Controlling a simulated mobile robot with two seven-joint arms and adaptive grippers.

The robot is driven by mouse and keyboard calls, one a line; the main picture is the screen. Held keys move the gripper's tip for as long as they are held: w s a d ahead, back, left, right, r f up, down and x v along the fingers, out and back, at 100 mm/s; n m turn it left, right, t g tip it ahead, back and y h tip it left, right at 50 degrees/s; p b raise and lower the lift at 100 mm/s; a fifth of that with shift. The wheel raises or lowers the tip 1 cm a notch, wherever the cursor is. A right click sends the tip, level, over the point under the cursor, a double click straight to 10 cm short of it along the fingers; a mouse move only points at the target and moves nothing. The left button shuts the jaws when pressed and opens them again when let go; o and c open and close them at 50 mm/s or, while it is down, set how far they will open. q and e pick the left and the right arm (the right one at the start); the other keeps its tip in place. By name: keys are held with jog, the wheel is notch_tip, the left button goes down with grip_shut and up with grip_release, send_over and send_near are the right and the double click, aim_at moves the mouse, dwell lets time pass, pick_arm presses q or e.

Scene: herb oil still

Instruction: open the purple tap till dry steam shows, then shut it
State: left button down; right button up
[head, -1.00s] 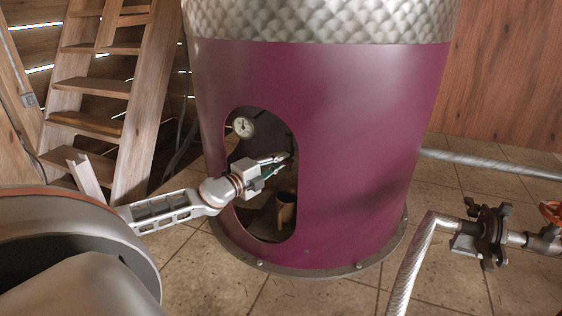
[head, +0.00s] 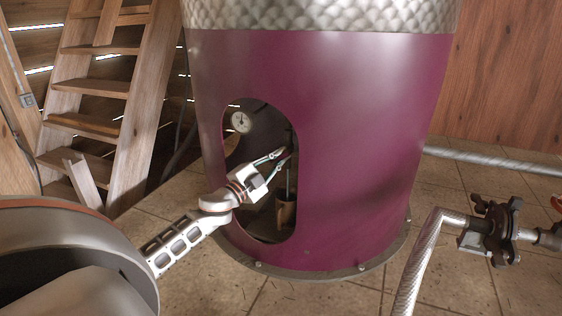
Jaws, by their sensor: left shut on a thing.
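The purple-clad still body (head: 355,150) stands in the middle of the head view, with an arched opening low on its front-left. My left gripper (head: 282,155) reaches into this opening. Its fingers are shut on the purple tap (head: 288,158), of which only a small reddish-purple bit shows between and beside the tips. A thin upright pipe (head: 289,178) runs down below the tap. A brown cup (head: 286,210) stands under it on the floor of the opening. I see no clear steam at the pipe or cup. My right gripper is not in view.
A round dial gauge (head: 241,122) sits inside the opening, upper left. Wooden steps (head: 95,125) stand at the left. A black valve (head: 497,232) on a pipe stands at the right. Tiled floor lies between.

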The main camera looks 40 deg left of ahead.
pick_arm(q)
jog(key=n+y, duration=0.1)
jog(key=n, duration=0.2)
jog(key=shift+n+t+y, duration=0.3)
jog(key=shift+n+t, duration=0.1)
jog(key=n+y, duration=0.1)
jog(key=n, duration=0.2)
jog(key=shift+n+p, duration=0.3)
jog(key=n+y+p, duration=0.1)
jog(key=n+y, duration=0.1)
jog(key=n, duration=0.2)
jog(key=shift+n+t+y, duration=0.4)
jog(key=shift+n+g+y+p, duration=0.3)
jog(key=shift+n+y+p, duration=0.75)
jog(key=shift+n, duration=0.85)
jog(key=shift+n+y, duration=0.25)
jog(key=shift+n, duration=0.15)
jog(key=c, duration=2.1)
grip_release()
jog(key=shift+c, duration=0.2)
